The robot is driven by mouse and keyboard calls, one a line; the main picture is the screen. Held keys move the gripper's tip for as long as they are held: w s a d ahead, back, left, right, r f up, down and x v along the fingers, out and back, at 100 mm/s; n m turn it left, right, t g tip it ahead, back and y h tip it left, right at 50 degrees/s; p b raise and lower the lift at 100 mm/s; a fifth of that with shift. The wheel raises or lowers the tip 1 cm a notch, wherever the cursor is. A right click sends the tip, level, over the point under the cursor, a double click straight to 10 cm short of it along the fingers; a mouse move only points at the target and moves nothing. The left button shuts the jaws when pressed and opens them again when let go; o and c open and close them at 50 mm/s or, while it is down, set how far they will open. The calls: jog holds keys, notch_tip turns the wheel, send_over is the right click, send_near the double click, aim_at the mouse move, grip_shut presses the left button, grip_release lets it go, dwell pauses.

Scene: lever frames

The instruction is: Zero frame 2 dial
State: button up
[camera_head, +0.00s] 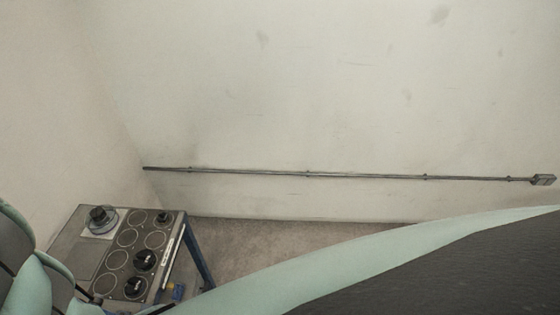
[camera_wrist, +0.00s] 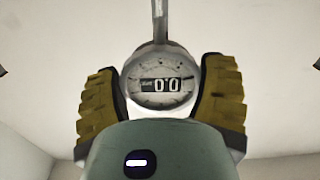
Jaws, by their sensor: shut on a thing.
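In the wrist view, a round grey dial (camera_wrist: 148,70) with a small window sits between the yellow-padded fingers of my gripper (camera_wrist: 160,85). My gripper is shut on the dial, one pad at each side. A grey stem rises from the top of the dial. My gripper's body hides the space below it. In the head view, I cannot make out the gripped dial, and no label tells which frame is number 2.
In the head view, a grey panel (camera_head: 72,243) at lower left carries several round rings and black knobs (camera_head: 144,259). A blue leg (camera_head: 198,252) stands at its right. A thin conduit (camera_head: 340,176) runs along the pale wall. My green and black arm parts cover the lower right.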

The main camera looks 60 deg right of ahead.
jog(key=o, duration=1.1)
jog(key=shift+s, duration=0.15)
jog(key=v, duration=1.2)
